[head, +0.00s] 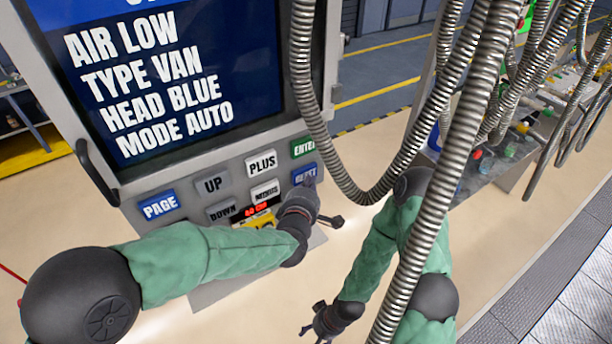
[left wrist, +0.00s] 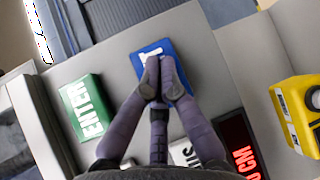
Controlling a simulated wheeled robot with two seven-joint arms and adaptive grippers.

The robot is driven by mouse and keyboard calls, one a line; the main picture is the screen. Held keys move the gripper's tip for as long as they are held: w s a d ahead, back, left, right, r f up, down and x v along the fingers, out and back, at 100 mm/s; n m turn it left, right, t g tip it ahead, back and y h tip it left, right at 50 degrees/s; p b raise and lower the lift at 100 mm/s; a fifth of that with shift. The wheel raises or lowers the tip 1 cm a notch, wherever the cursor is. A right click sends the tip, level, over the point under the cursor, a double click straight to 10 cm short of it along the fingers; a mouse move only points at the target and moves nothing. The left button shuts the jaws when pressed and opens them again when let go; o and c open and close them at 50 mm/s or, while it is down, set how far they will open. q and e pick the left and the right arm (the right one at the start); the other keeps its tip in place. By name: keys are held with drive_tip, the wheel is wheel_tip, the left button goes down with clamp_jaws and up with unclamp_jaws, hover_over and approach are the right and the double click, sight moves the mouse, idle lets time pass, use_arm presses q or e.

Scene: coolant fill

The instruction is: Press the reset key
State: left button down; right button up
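The reset key (head: 305,174) is a blue key at the right end of the panel's lower key row in the head view, its label partly hidden. It also shows in the left wrist view as a blue key (left wrist: 146,48), partly covered by my fingers. My left gripper (left wrist: 160,78) has its fingertips together, with nothing seen between them. The tips lie over the reset key; I cannot tell whether they touch it. In the head view the left gripper (head: 309,186) is just below that key. My right gripper (head: 310,335) hangs low, with fingers spread and empty, away from the panel.
A green ENTER key (left wrist: 84,108) sits beside the reset key. Grey PLUS (head: 262,163) and UP keys and a blue PAGE key (head: 159,205) are to the left. A red-lit display (head: 263,209) and a yellow part (left wrist: 298,112) lie below. Metal hoses (head: 440,170) hang at right.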

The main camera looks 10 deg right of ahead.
use_arm(q)
drive_tip(key=shift+w+a+b, duration=0.15)
drive_tip(key=shift+w+b, duration=0.2)
drive_tip(key=shift+w, duration=0.05)
idle(0.4)
drive_tip(key=shift+s, duration=0.15)
drive_tip(key=shift+s+d, duration=0.3)
drive_tip(key=shift+s, duration=0.4)
drive_tip(key=s, duration=0.1)
drive_tip(key=s+d, duration=0.1)
drive_tip(key=s, duration=0.2)
drive_tip(key=shift+s+d, duration=0.35)
drive_tip(key=shift+s, duration=0.05)
idle(1.0)
